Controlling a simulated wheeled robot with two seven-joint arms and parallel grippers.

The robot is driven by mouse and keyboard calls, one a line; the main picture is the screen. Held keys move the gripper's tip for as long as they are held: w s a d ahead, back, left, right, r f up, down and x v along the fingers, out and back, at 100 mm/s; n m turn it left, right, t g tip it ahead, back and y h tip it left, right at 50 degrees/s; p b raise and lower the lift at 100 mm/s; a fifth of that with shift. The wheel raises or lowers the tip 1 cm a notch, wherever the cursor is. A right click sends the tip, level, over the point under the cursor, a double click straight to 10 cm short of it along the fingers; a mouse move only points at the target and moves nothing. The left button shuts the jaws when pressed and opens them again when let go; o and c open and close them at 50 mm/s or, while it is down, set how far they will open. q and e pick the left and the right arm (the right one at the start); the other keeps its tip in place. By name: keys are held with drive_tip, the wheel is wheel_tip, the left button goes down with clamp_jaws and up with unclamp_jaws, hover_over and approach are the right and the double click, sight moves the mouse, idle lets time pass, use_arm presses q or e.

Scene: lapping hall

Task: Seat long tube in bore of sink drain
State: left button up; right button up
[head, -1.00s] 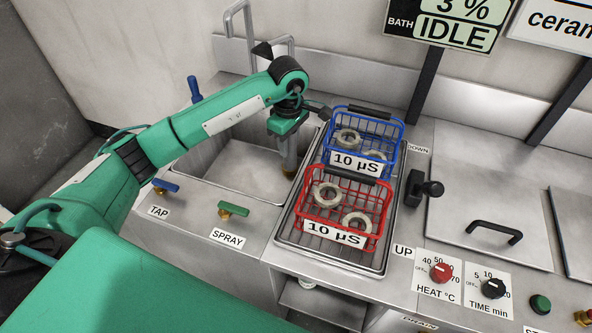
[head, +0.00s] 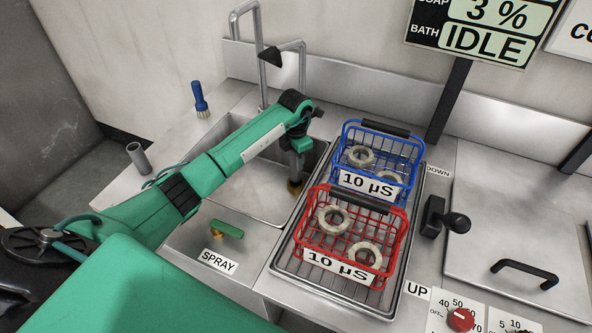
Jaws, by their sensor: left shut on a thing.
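The long tube (head: 297,168) is grey and upright over the right side of the sink. My left gripper (head: 299,152) is shut on its upper part. The sink drain (head: 294,187) shows as a brass-coloured fitting on the sink floor, right at the tube's lower end. The tube and gripper hide part of it, and I cannot tell how far the tube's end sits in the bore. My right gripper is not in view.
A blue basket (head: 404,138) and a red basket (head: 299,222), both holding rings, stand right of the sink (head: 232,203). A tall tap (head: 262,60) rises behind it. A grey tube (head: 137,158) and a blue brush (head: 200,98) stand to the left.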

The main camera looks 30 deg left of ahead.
sight(295, 176)
use_arm(q)
drive_tip(key=shift+f, duration=2.15)
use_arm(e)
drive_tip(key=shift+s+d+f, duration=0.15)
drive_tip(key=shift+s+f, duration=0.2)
use_arm(q)
drive_tip(key=shift+f, duration=0.1)
drive_tip(key=o, duration=1)
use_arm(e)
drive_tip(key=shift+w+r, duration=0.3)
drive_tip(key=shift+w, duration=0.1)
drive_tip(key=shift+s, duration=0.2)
